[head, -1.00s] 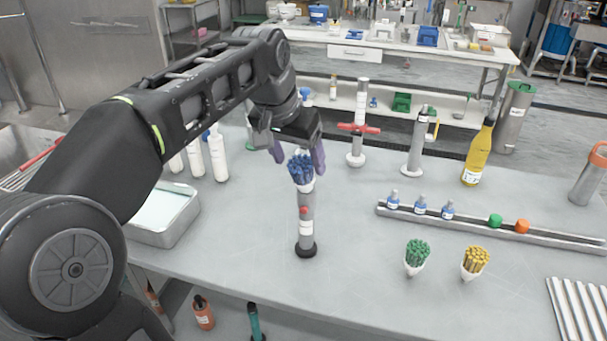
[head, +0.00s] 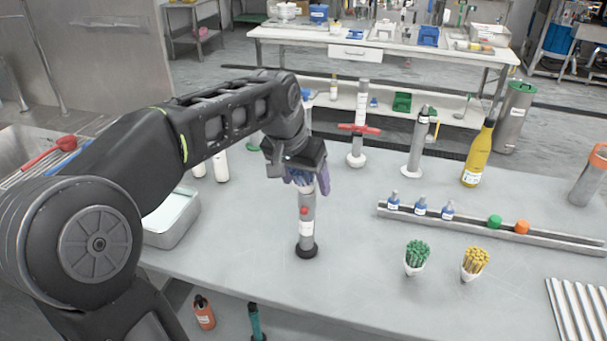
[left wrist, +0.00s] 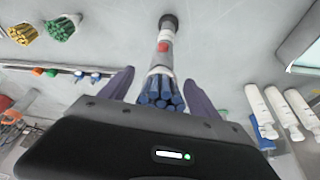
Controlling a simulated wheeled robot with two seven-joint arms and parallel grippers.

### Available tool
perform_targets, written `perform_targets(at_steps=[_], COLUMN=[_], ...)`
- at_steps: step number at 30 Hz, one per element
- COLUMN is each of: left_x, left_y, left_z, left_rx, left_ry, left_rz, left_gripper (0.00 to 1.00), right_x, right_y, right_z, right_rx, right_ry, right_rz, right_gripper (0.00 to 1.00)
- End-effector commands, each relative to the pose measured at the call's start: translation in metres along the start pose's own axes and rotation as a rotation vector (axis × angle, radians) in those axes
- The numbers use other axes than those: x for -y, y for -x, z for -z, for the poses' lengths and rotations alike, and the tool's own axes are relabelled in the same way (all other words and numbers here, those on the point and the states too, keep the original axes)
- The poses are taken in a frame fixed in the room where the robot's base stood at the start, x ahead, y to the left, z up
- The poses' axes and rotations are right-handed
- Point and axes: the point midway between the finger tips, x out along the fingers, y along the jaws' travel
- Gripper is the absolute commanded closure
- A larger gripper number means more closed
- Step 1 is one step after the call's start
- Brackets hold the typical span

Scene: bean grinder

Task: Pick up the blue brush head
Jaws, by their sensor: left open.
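The blue brush head (left wrist: 160,92) sits on top of an upright grey handle (head: 305,225) with a red button and a black base. In the head view only a little of the blue bristles (head: 301,178) shows under my left gripper (head: 306,182). In the left wrist view the two purple fingers of that gripper (left wrist: 160,90) stand apart, one on each side of the brush head, with gaps between. My left gripper is open and holds nothing. My right gripper is in neither view.
Green (head: 417,256) and yellow (head: 474,262) brush heads stand to the right on the grey table. Behind them is a rail (head: 480,226) with small bottles and green and orange pieces. A white-lined tray (head: 172,215) and white bottles (head: 221,166) are to the left. The table's front middle is clear.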

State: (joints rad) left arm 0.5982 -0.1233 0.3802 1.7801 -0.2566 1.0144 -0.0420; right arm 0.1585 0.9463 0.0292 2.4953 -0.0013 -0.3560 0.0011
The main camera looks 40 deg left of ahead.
Motion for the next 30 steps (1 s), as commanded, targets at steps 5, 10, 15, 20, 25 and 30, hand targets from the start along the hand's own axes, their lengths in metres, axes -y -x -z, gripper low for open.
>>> perform_targets(at_steps=[5, 10, 15, 20, 25, 30], left_x=[0.0000, 0.0000, 0.0000, 0.0000, 0.0000, 0.0000], left_y=[0.0004, 0.0006, 0.0008, 0.0008, 0.0008, 0.0008], left_z=[0.0002, 0.0002, 0.0002, 0.0002, 0.0002, 0.0002], left_rx=[-0.001, -0.001, -0.001, -0.001, -0.001, -0.001], left_ry=[0.000, 0.000, 0.000, 0.000, 0.000, 0.000], left_rz=[0.000, 0.000, 0.000, 0.000, 0.000, 0.000], left_gripper=[0.29, 0.29, 0.29, 0.42, 0.56, 0.70], right_x=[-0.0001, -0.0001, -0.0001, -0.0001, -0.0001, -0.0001], right_y=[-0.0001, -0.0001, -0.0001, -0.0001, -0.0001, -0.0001], right_z=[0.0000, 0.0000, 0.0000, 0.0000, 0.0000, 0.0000], right_rx=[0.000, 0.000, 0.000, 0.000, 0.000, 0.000], right_ry=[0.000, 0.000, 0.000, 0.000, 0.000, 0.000], right_rz=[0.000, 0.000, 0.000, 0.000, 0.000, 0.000], right_gripper=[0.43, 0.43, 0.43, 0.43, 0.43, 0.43])
